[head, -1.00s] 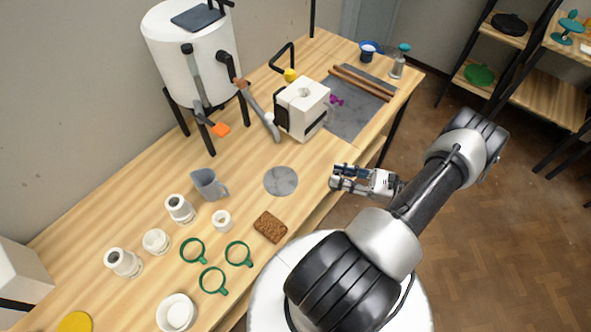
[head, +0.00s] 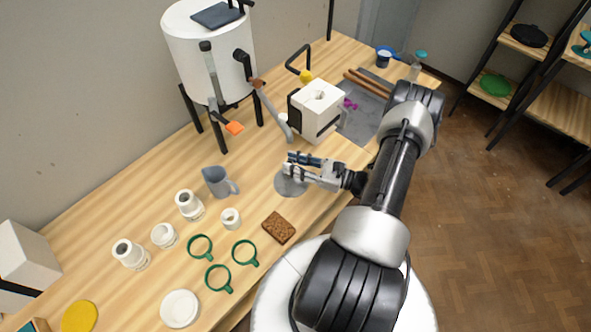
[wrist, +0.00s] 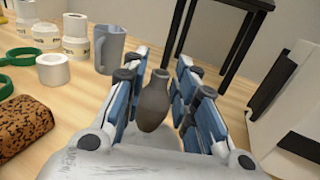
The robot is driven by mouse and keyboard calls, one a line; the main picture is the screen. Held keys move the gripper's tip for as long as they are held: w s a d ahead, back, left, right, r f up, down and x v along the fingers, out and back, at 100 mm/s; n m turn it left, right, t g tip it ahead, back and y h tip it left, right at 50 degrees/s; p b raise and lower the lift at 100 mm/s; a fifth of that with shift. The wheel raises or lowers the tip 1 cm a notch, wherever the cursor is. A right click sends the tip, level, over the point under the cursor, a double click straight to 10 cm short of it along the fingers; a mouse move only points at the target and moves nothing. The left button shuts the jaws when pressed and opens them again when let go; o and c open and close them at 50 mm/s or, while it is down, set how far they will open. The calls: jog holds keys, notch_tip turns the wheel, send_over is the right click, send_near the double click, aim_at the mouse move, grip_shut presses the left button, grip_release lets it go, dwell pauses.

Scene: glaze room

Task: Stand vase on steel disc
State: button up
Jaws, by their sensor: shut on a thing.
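A small dark grey-brown vase (wrist: 153,102) with a narrow neck stands roughly upright between the fingers of my gripper in the wrist view. My gripper (head: 299,165) is shut on it. In the head view I cannot make out the vase; the fingers hide it. The grey steel disc (head: 288,188) lies flat on the wooden bench. My gripper is over the disc's far part in the head view and covers some of it. I cannot tell the gap between vase and disc.
A grey jug (head: 217,183), a small white cup (head: 230,219) and a brown sponge-like block (head: 279,228) stand near the disc. A white box-shaped machine (head: 316,112) is behind my gripper. Several green rings and white jars are at the left.

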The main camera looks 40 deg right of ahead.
jog(key=shift+f+b, duration=0.35)
jog(key=shift+f, duration=1.35)
jog(key=shift+f, duration=0.1)
jog(key=o, duration=0.9)
jog(key=shift+s+d, duration=0.25)
jog(key=shift+s, duration=0.05)
jog(key=v, duration=1.1)
jog(key=shift+s, duration=0.25)
